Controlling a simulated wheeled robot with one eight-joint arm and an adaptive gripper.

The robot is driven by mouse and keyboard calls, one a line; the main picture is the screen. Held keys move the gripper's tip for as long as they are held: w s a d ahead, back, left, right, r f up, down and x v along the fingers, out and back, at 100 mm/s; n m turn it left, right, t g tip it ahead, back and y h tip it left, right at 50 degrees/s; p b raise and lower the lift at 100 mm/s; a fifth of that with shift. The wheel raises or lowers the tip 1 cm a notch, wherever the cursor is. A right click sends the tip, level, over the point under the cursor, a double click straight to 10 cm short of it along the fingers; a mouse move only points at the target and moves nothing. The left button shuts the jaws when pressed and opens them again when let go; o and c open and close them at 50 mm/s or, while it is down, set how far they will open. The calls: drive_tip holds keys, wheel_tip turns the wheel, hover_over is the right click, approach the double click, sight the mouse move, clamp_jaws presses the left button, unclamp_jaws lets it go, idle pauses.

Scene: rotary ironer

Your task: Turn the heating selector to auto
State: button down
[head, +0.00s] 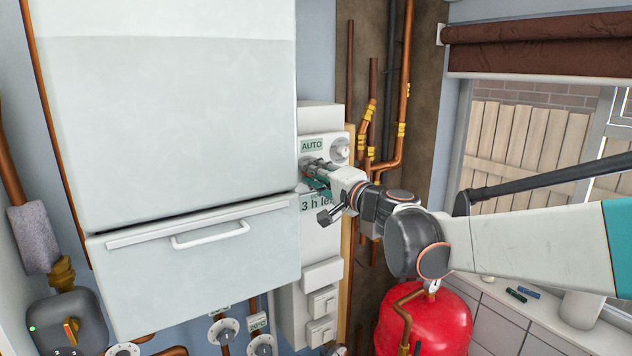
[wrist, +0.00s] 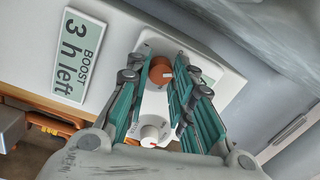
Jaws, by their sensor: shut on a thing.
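The white control panel (head: 318,118) stands beside the big white cabinet. It carries a green label reading AUTO (head: 311,146) and a label reading BOOST 3 h left (wrist: 78,55); the latter is partly covered in the head view. My gripper (head: 312,176) is at the panel, just below the AUTO label. In the wrist view its teal fingers (wrist: 161,80) are closed around an orange-brown knob (wrist: 160,69) on a white plate. The gripper hides this knob in the head view.
The cabinet (head: 170,110) with a handled lower flap is close to the left of my gripper. Copper pipes (head: 403,95) run up the wall to the right. A red tank (head: 425,320) stands below my arm. White switches (head: 322,300) sit lower on the panel.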

drive_tip(key=m+b, duration=0.2)
drive_tip(key=m, duration=0.3)
drive_tip(key=shift+f+m, duration=0.1)
drive_tip(key=shift+m, duration=0.3)
idle(0.4)
drive_tip(key=c, duration=1.4)
unclamp_jaws()
drive_tip(key=v, duration=1.2)
drive_tip(key=shift+f, duration=0.2)
drive_tip(key=shift+a, duration=0.1)
